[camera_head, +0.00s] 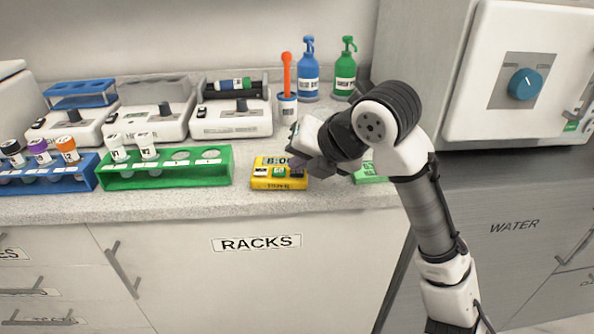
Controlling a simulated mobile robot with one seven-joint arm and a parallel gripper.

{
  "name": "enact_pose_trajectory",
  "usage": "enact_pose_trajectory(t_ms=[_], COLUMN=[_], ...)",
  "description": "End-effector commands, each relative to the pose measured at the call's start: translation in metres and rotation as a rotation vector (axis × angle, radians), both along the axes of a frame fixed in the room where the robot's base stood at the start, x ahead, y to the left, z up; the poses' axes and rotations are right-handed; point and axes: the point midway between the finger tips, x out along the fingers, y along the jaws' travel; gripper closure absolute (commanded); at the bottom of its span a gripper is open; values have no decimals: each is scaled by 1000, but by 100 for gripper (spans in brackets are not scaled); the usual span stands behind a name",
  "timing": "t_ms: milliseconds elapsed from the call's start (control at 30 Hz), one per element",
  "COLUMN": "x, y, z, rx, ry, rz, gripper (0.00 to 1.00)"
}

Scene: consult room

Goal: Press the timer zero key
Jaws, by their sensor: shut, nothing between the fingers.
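The yellow timer (272,183) lies on the counter near its front edge, to the right of the green rack. Its display reads something like "8:00", partly covered at the right by my gripper. Several small keys run along its front face, but their labels are too small to read for certain. My gripper (297,165) is shut and empty, with its fingers at the timer's right end. I cannot tell whether the fingertips touch a key or hover just above it.
A green rack (165,181) and a blue rack (85,183) hold capped tubes at the left. White bench devices (232,124) stand behind. Blue (308,78) and green (343,76) pump bottles stand at the back. A green item (370,176) lies right of the timer, partly behind my arm.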

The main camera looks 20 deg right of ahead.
Motion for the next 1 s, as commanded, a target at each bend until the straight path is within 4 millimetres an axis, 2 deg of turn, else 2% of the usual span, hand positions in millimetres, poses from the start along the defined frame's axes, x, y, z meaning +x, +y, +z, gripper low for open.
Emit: enact_pose_trajectory(t_ms=[500, 1000], x=[0, 0], y=[0, 0], z=[-3, 15], rx=[0, 0], ry=[1, 1], rz=[1, 1], gripper=[100, 100])
